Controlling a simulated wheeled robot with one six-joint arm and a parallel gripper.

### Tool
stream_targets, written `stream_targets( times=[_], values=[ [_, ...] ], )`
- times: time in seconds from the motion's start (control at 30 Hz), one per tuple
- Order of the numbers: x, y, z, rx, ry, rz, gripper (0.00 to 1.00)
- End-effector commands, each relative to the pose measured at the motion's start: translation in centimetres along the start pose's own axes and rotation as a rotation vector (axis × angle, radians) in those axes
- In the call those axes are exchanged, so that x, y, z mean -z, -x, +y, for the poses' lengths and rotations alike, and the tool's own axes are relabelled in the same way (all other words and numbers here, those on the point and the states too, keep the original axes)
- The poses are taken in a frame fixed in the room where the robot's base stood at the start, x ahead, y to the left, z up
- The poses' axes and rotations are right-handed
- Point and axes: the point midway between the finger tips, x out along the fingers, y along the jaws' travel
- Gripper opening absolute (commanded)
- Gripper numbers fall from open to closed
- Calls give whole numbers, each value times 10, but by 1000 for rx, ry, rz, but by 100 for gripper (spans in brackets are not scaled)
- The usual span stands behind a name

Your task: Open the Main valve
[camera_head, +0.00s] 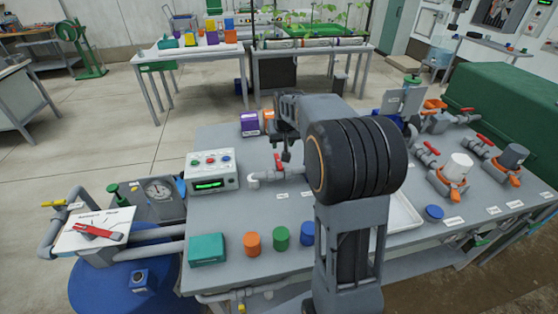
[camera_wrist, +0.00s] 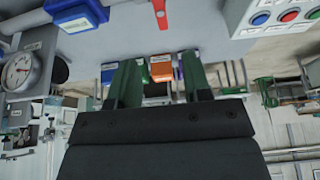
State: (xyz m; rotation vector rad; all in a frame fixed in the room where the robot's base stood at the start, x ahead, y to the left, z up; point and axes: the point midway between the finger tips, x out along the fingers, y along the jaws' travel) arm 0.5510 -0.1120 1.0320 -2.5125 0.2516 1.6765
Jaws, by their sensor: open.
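My gripper (camera_head: 286,152) is over the back of the grey bench, partly hidden by my arm. Its two green fingers (camera_wrist: 160,78) are apart in the wrist view, with nothing held between them. A red-handled valve (camera_head: 278,162) sits on a pipe on the bench, close beside or below my gripper; a red handle (camera_wrist: 160,12) shows at the top of the wrist view. Another red lever (camera_head: 98,232) lies on a white plate at the far left. More red-handled valves (camera_head: 482,142) stand at the right. Labels are too small to read, so I cannot tell which is Main.
A control box (camera_head: 212,170) with buttons stands left of the pipe, and a gauge (camera_head: 159,188) is further left. A teal box (camera_head: 207,249) and coloured caps (camera_head: 281,238) line the front edge. A white tray (camera_head: 404,211) and a green tank (camera_head: 507,97) are at right.

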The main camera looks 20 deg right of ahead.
Motion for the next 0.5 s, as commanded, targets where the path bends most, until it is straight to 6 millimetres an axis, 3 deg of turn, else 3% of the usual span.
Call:
stream_targets(
  times=[0.5],
  values=[
    [0,-93,0,0,0,-4,45]
  ],
)
